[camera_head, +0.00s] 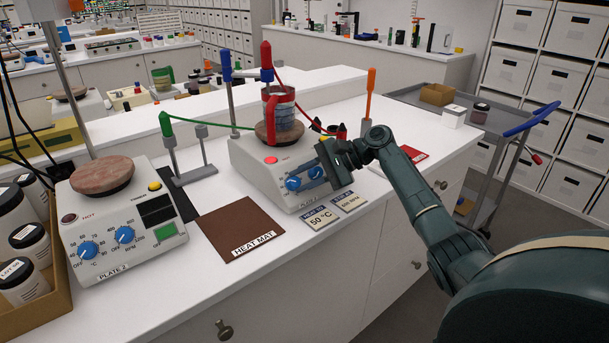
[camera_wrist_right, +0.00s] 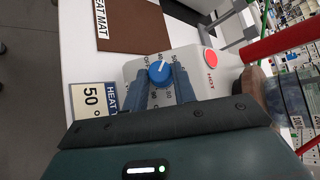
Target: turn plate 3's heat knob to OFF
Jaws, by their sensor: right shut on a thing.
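Plate 3 (camera_head: 265,180) is a white hotplate on the bench, with blue knobs on its front; its name label is partly hidden by my gripper. Its heat knob (camera_head: 293,183) is the left blue knob, near the red HOT light (camera_head: 270,160). My right gripper (camera_head: 302,180) reaches in from the right. In the right wrist view its two grey-blue fingers sit on either side of the heat knob (camera_wrist_right: 158,71), shut on it. The knob's white pointer line shows, but its exact setting is unclear. My left gripper is not in view.
A HEAT MAT (camera_head: 240,225) and a 50 °C card (camera_head: 321,218) lie in front. Plate 2 (camera_head: 115,235) stands left. A trolley (camera_head: 480,115) is at right.

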